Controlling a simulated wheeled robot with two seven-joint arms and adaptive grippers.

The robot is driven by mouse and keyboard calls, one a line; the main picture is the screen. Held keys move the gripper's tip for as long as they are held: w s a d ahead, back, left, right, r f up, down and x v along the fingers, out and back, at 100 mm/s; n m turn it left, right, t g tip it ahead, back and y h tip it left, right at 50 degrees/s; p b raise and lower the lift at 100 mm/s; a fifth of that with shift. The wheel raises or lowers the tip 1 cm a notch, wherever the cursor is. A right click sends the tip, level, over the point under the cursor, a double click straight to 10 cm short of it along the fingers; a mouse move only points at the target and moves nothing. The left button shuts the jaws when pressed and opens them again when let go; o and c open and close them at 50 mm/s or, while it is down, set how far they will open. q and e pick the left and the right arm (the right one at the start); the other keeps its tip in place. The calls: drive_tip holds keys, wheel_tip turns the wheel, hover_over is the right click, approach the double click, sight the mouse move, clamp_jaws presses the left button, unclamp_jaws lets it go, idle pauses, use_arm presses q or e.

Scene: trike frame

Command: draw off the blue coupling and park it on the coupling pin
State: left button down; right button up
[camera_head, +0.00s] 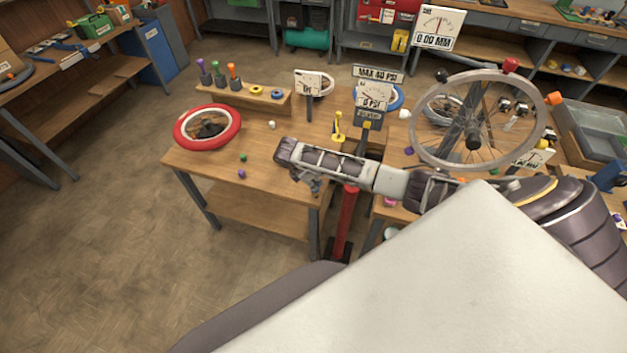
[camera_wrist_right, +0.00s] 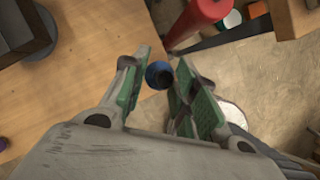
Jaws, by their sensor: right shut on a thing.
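The blue coupling (camera_wrist_right: 158,74) is a small blue ring with a dark bore. In the right wrist view it sits between the green pads of my right gripper (camera_wrist_right: 160,82), which is shut on it. In the head view my right gripper (camera_head: 312,184) is at the table's right front edge, near the red post, and its arm hides the coupling. I cannot pick out the coupling pin in either view. My left gripper is not in view.
A red-rimmed wheel (camera_head: 207,127) lies on the wooden table (camera_head: 215,160). A rack (camera_head: 245,97) with coloured handles stands behind. A red post (camera_head: 346,218) is beside the gripper. A spoked wheel (camera_head: 474,122) stands at right. The table's middle is mostly clear.

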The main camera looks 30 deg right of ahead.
drive_tip(key=shift+f, duration=0.65)
drive_tip(key=o, duration=1.1)
drive_tip(key=shift+r, duration=0.1)
drive_tip(key=shift+v, duration=5.95)
drive_tip(key=shift+s+a, duration=0.1)
